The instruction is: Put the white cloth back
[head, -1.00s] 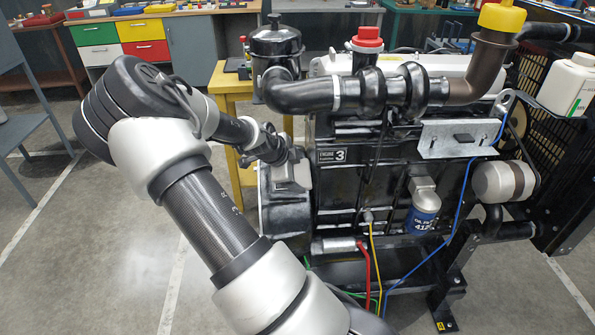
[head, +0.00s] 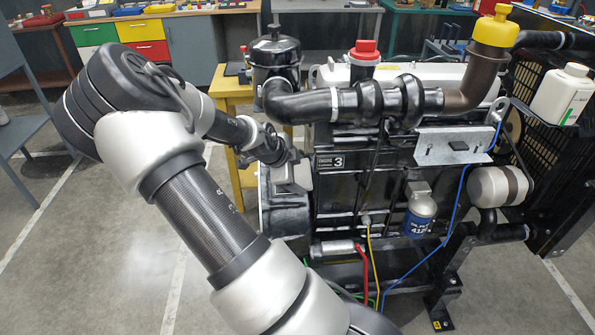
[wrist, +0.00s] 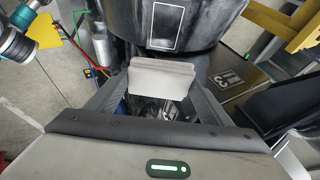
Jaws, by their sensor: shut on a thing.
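The white cloth (wrist: 162,82) shows in the wrist view as a pale grey-white folded piece between my finger ends. My gripper (wrist: 162,92) is shut on it. The cloth is close in front of a dark cylindrical engine part. In the head view my gripper (head: 290,160) is at the left end of the black engine (head: 345,190), beside the "3" plate (head: 330,162). A pale patch shows just below it there; I cannot tell whether this is the cloth. Whether the cloth touches the engine cannot be told.
The black air pipe (head: 315,103) and filter canister (head: 275,60) rise above my gripper. A yellow stand (head: 233,100) is behind it. A white bottle (head: 562,95) stands at the right. Red, yellow and blue cables hang below the engine.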

